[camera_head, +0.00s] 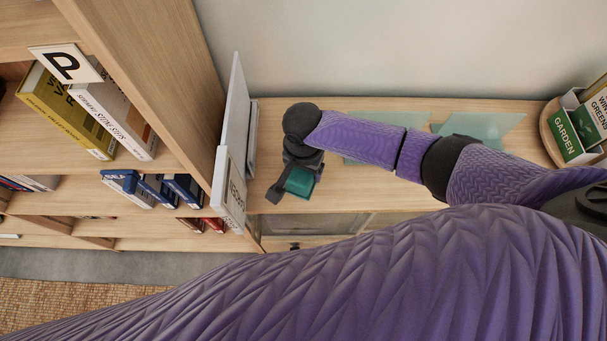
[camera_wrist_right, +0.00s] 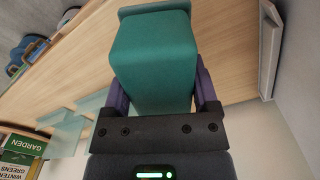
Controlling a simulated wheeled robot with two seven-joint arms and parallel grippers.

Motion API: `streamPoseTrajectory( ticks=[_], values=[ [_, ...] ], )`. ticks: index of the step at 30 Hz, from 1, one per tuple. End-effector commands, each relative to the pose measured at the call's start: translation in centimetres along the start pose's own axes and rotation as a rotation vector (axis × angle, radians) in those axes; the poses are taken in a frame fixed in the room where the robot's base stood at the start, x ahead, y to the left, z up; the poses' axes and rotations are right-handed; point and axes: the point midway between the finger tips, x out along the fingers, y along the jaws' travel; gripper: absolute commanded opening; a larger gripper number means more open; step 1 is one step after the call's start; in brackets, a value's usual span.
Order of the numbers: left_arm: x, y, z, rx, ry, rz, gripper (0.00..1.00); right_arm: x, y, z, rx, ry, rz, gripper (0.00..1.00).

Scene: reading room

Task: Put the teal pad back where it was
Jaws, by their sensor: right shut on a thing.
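The teal pad (camera_head: 300,182) is a block-shaped teal piece over the left part of the wooden counter (camera_head: 279,120). My right gripper (camera_head: 296,180) is shut on it. In the right wrist view the teal pad (camera_wrist_right: 155,62) fills the space between the fingers, with a wider flat plate at its far end. I cannot tell from these views whether the pad touches the counter. My left gripper is not in view.
Pale green translucent sheets (camera_head: 484,124) lie on the counter, partly behind my right arm. A white sign panel (camera_head: 231,150) stands just left of the gripper. A round wooden holder (camera_head: 549,135) with books is at right. A bookshelf (camera_head: 165,60) stands at left.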

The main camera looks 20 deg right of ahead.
Motion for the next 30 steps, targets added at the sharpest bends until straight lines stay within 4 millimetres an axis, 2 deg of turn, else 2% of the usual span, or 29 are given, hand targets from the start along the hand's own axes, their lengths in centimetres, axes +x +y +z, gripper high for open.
streamPoseTrajectory(
  ticks=[3, 7, 17, 18, 20, 21, 27, 30],
  values=[
    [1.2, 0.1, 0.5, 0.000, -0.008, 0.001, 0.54, 2.8, 0.0, 0.0, 0.000, 0.000, 0.002, 0.21],
    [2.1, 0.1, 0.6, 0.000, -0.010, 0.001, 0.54, 5.1, -0.1, 0.0, 0.000, 0.001, 0.000, 0.21],
    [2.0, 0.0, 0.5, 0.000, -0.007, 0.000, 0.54, 5.4, -0.1, 0.0, 0.000, 0.000, -0.001, 0.21],
    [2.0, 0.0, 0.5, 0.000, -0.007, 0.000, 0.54, 5.3, 0.0, 0.0, 0.000, 0.001, -0.001, 0.85],
    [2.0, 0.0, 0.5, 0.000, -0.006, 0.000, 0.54, 5.3, 0.0, 0.0, 0.000, 0.001, -0.001, 0.97],
    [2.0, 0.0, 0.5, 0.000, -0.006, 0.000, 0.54, 5.3, 0.0, 0.0, 0.000, 0.001, -0.001, 1.00],
    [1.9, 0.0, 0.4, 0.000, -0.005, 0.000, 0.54, 5.2, -0.1, 0.0, -0.001, 0.001, -0.001, 1.00],
    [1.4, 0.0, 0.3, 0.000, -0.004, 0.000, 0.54, 4.2, -0.1, 0.0, -0.001, 0.000, -0.003, 1.00]
  ],
)
